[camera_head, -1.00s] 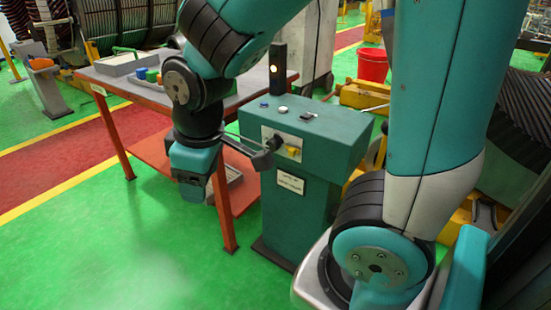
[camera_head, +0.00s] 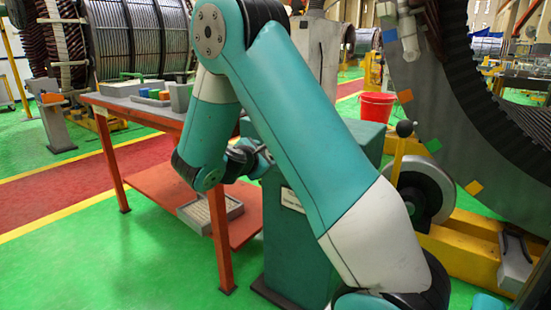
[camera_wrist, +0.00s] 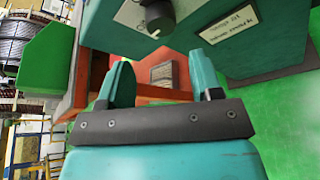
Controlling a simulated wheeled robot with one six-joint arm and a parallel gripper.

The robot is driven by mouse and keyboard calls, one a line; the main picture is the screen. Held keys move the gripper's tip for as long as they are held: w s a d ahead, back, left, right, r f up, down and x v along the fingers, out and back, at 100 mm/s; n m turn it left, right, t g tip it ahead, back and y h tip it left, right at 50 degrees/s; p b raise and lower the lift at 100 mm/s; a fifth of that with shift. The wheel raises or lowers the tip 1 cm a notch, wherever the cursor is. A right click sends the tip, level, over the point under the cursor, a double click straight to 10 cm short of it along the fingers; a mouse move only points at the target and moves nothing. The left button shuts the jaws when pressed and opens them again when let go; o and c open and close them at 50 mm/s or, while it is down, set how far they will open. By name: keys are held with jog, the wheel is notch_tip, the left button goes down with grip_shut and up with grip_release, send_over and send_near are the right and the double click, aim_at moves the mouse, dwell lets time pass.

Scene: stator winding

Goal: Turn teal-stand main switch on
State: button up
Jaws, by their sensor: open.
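The teal stand (camera_head: 290,240) is partly hidden behind my arm in the head view; its switch face and top are mostly covered. In the wrist view the teal stand (camera_wrist: 277,35) fills the top. A dark round knob (camera_wrist: 158,18) sits on a pale plate there, cut by the upper edge. A white label (camera_wrist: 229,24) is to its right. My gripper (camera_wrist: 165,85) is open, with nothing between its teal fingers. The knob appears above and beyond the fingertips, apart from them. In the head view, the gripper is largely hidden by the arm near the stand.
An orange-legged table (camera_head: 118,105) stands left of the teal stand, with small blocks on top and a grey tray (camera_head: 210,213) on its lower shelf. A red bucket (camera_head: 377,107) is behind. A large grey ring machine (camera_head: 430,110) is at right. Green floor is free in front.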

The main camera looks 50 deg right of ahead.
jog(key=b+x, duration=0.1)
jog(key=x, duration=1)
jog(key=c, duration=0.6)
